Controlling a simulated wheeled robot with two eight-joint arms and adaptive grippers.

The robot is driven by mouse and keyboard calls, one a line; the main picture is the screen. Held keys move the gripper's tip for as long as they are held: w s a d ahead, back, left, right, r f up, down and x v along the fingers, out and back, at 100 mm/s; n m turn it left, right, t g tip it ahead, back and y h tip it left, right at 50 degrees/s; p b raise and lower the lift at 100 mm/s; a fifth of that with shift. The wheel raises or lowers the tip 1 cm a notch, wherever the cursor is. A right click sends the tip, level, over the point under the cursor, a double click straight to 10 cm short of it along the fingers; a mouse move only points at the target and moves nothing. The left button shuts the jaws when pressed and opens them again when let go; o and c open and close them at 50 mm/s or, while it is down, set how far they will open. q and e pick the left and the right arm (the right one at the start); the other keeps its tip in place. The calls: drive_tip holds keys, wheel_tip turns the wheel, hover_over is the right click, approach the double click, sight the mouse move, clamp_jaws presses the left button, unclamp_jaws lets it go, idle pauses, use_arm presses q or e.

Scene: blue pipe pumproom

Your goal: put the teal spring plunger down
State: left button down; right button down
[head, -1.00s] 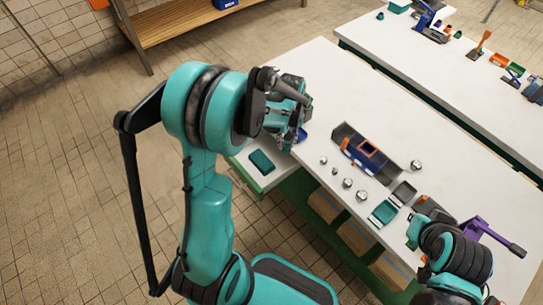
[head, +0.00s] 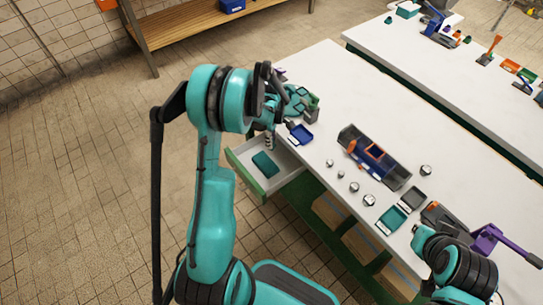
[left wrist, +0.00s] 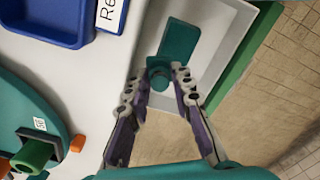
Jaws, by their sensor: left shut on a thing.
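The rest of the plunger is hidden by the fingers. Behind it in that view is a teal tray (left wrist: 182,40) inside the pale drawer; the tray also shows in the head view (head: 264,164). I cannot tell whether the plunger touches the tray. My right gripper (head: 422,238) is at the lower right, its fingers unclear.
The drawer (head: 285,178) sticks out from the white table (head: 340,100). A blue tray (head: 300,134) lies near its inner side, with a labelled plate beside it.

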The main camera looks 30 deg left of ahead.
use_arm(q)
wheel_tip(320, 180, down, 8)
drive_tip(key=b, duration=0.2)
drive_tip(key=shift+f+b, duration=0.15)
drive_tip(key=shift+b, duration=0.15)
drive_tip(key=c, duration=1.6)
unclamp_jaws()
